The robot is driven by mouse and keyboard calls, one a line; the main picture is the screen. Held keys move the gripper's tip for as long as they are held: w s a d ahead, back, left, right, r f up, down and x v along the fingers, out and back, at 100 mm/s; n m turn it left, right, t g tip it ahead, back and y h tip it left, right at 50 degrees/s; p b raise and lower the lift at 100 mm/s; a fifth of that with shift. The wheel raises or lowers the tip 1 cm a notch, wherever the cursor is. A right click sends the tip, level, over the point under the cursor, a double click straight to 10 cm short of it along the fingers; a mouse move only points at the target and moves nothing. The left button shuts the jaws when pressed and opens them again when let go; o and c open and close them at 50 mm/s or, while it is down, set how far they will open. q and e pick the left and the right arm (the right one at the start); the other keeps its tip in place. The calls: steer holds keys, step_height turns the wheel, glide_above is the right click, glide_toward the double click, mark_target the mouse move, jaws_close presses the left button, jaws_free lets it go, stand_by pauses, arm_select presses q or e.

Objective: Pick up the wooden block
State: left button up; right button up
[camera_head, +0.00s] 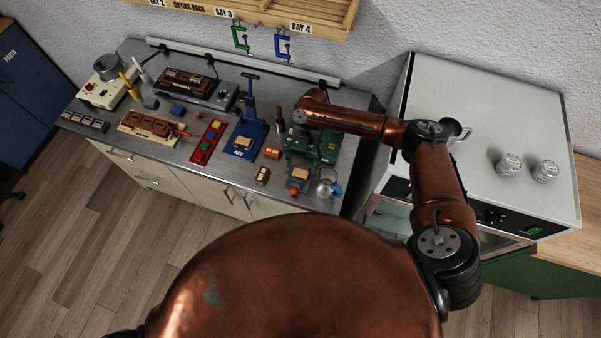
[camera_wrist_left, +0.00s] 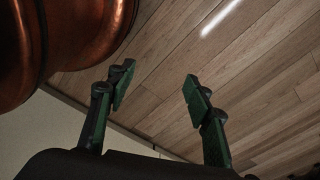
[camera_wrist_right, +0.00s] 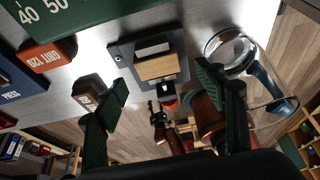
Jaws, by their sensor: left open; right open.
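A light wooden block (camera_wrist_right: 158,67) sits in a dark grey fixture in the right wrist view. It also shows in the head view (camera_head: 300,173), near the bench's front edge, with an orange-red knob in front. My right gripper (camera_wrist_right: 162,86) is open and empty. Its fingers appear on either side of the block in the wrist view; they look apart from it, and the height gap is hard to judge. In the head view my right arm reaches over the bench. My left gripper (camera_wrist_left: 158,85) is open and empty over the floor.
A glass jug (camera_head: 328,187) stands close right of the fixture, near the right finger in the wrist view (camera_wrist_right: 240,52). A green machine (camera_head: 323,148) stands behind. An orange grit box (camera_head: 271,152), a small brown block (camera_head: 262,175) and a blue press (camera_head: 247,135) lie left.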

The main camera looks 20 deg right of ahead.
mark_target(300, 174)
steer(key=shift+p+x, duration=0.3)
steer(key=shift+x, duration=1.4)
steer(key=c, duration=1)
